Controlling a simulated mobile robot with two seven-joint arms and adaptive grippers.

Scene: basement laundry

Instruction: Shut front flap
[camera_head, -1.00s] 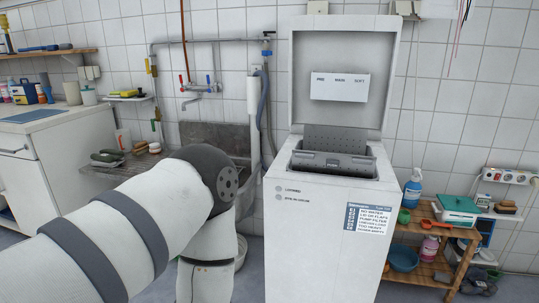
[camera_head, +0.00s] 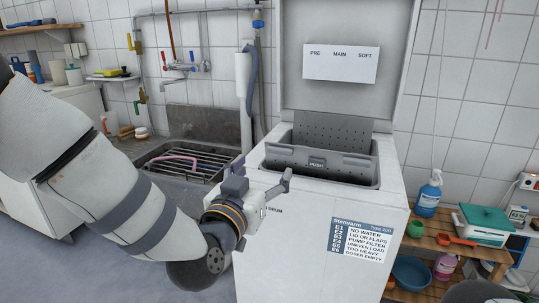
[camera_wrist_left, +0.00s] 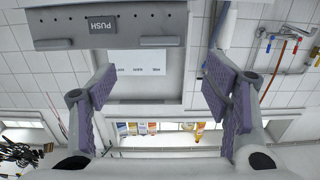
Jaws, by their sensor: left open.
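The white top-loading washer (camera_head: 310,235) stands with its lid (camera_head: 345,30) raised. In its top opening is a grey flap marked PUSH (camera_head: 318,164), which I take as the front flap; its exact tilt is hard to tell. A perforated grey flap (camera_head: 335,130) stands up behind it. My left gripper (camera_head: 263,173) is at the washer's left front top edge, left of the opening, its fingers spread and empty. In the left wrist view the PUSH flap (camera_wrist_left: 110,27) is beyond the open, purple-padded fingers (camera_wrist_left: 163,82), apart from them. My right gripper does not show.
A sink with a rack (camera_head: 185,165) is left of the washer, with a tap and pipes above. A wooden shelf (camera_head: 435,240) with a blue spray bottle (camera_head: 428,192) and a teal-lidded box (camera_head: 485,222) stands on the right. Free air lies above the opening.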

